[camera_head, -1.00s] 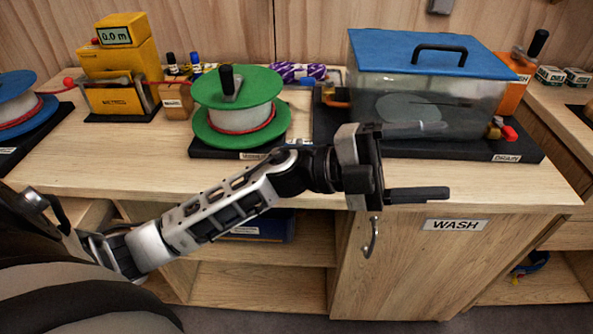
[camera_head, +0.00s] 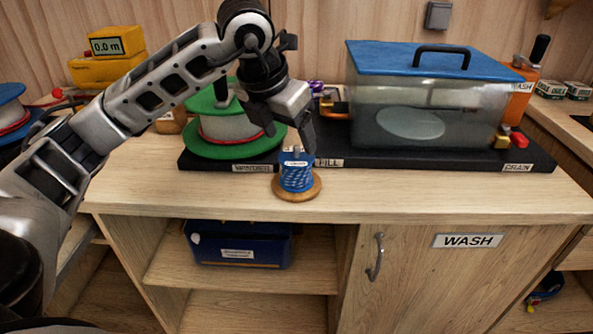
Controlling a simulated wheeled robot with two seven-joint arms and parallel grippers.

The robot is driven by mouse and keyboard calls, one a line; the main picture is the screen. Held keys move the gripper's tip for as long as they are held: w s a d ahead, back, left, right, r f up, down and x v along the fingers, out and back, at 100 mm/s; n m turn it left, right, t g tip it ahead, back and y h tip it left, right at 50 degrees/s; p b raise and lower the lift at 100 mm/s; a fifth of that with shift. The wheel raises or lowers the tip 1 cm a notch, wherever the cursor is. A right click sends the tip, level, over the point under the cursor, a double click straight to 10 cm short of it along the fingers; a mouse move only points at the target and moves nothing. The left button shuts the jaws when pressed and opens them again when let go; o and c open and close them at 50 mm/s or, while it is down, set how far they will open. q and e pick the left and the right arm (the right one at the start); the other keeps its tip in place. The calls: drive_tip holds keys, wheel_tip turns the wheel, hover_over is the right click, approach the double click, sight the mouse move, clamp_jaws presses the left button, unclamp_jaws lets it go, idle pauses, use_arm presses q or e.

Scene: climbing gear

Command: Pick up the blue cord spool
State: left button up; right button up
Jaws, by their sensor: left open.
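The blue cord spool (camera_head: 296,175) stands upright on a round wooden base near the front edge of the wooden counter. It has a pale label near its top. My left gripper (camera_head: 290,143) points down just above the spool, with its jaws open. One finger shows at the left of the spool's top and the other at its upper right. I cannot tell whether either finger touches the spool. My right gripper is not in view.
A green reel (camera_head: 235,150) on a black base stands close behind, at left. A clear wash tank (camera_head: 440,110) with a blue lid stands at the back right. The counter's front right (camera_head: 430,190) is clear. A blue box (camera_head: 240,250) sits on the shelf below.

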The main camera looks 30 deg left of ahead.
sight(300, 163)
use_arm(q)
drive_tip(key=x, duration=0.9)
drive_tip(key=shift+w+f, duration=0.1)
drive_tip(key=shift+f, duration=0.1)
drive_tip(key=shift+c, duration=0.3)
drive_tip(key=shift+r, duration=0.1)
drive_tip(key=c, duration=0.7)
